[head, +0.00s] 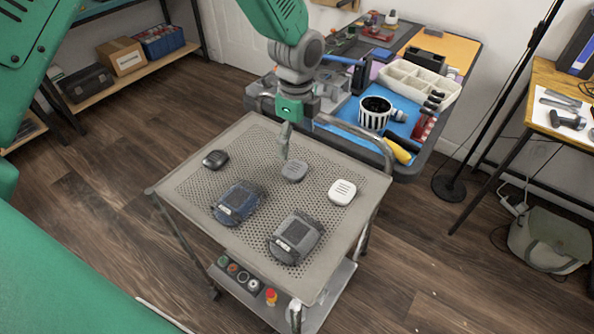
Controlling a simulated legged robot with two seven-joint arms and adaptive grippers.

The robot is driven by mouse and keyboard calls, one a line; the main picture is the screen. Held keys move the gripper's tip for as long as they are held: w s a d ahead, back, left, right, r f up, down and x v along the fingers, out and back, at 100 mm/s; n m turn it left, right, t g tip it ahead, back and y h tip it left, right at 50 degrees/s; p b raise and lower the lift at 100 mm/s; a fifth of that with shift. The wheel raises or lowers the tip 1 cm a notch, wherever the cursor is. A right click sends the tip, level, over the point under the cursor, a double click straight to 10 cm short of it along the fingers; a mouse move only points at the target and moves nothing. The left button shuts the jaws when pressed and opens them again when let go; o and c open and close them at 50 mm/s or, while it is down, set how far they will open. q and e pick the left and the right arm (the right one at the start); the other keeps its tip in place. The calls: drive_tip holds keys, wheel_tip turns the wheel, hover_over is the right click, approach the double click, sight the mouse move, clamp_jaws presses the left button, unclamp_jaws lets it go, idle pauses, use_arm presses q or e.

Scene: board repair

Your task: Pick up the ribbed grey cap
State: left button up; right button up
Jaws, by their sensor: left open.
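The ribbed grey cap (294,171) lies flat on the perforated top of a grey cart (190,190), toward its far side. My left gripper (285,150) points down just above and slightly left of the cap. It is open and empty, and its fingers overlap each other from this angle. A small gap seems to separate the fingertips from the cap, but I cannot tell the exact height. My right gripper is out of view.
A white ribbed cap (342,192) lies right of the grey one, and a black cap (215,159) lies far left. A blue device (237,202) and a dark grey device (296,238) sit nearer. A cluttered workbench (425,165) stands behind the cart.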

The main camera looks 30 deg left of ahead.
sight(295, 167)
use_arm(q)
drive_tip(key=f, duration=0.5)
drive_tip(key=shift+a+f+b, duration=0.25)
drive_tip(key=shift+b, duration=0.05)
wheel_tip(295, 167, down, 5)
drive_tip(key=shift+w+r+b, duration=0.15)
drive_tip(key=shift+b, duration=0.15)
drive_tip(key=c, duration=1.1)
